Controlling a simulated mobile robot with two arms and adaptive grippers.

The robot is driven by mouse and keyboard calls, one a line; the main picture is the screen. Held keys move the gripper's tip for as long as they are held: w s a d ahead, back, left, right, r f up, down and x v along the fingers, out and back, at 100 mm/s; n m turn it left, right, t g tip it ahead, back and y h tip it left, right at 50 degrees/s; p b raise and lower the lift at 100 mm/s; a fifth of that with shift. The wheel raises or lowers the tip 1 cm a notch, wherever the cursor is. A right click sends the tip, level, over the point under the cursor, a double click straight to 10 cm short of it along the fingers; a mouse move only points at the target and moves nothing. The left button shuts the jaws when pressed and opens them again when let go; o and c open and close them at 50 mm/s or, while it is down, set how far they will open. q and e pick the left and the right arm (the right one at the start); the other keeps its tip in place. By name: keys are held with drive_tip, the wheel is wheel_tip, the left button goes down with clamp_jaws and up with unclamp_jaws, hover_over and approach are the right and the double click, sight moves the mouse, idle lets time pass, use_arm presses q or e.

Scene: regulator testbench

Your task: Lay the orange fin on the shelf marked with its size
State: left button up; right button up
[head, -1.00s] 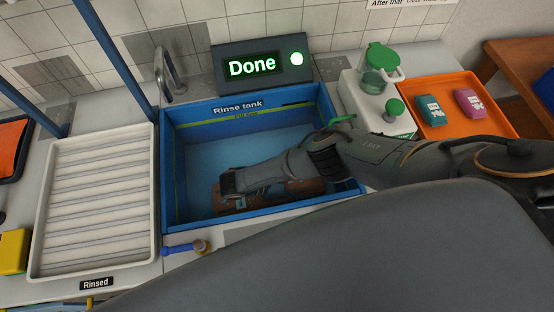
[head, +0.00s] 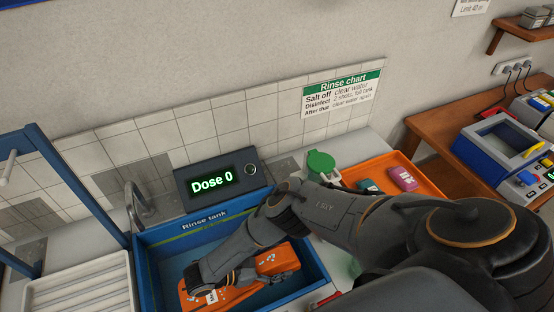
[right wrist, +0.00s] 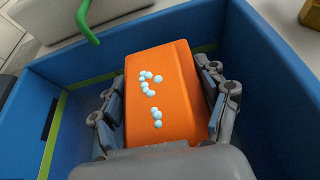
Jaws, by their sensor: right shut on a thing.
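The orange fin (head: 278,261) is in the blue rinse tank (head: 318,276) in the head view, partly covered by my right arm. A small pale label shows near its lower end, too small to read. My right gripper (head: 226,279) is shut on the fin. In the right wrist view the fin (right wrist: 165,65) lies between the two fingers, with several pale blue beads on its top face. The tank's blue walls surround it there. My left gripper is not in view. No shelf with a readable size mark shows.
A display (head: 220,185) behind the tank reads "Dose 0". A white ribbed tray (head: 80,285) is left of the tank. A wooden shelf (head: 520,30) is at upper right.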

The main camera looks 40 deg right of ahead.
sight(277, 255)
wheel_tip(277, 255, up, 4)
drive_tip(key=shift+r+p, duration=0.1)
drive_tip(key=shift+p, duration=0.5)
wheel_tip(277, 255, up, 4)
drive_tip(key=p, duration=0.4)
use_arm(q)
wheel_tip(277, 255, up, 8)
drive_tip(key=p, duration=0.2)
use_arm(e)
drive_tip(key=r, duration=0.3)
drive_tip(key=shift+w+a+r, duration=0.1)
drive_tip(key=shift+w+r, duration=0.1)
drive_tip(key=w+a+r+n+t+b, duration=0.4)
drive_tip(key=w+a+t+b, duration=0.1)
drive_tip(key=w+b, duration=0.15)
use_arm(q)
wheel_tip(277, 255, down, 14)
drive_tip(key=b, duration=0.8)
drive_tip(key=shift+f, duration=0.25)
use_arm(e)
wheel_tip(277, 255, up, 8)
drive_tip(key=n+t+y, duration=0.2)
drive_tip(key=n+t, duration=0.4)
drive_tip(key=shift+d+f+t+y, duration=0.15)
drive_tip(key=shift+d+t+y, duration=0.1)
drive_tip(key=shift+t+y, duration=0.05)
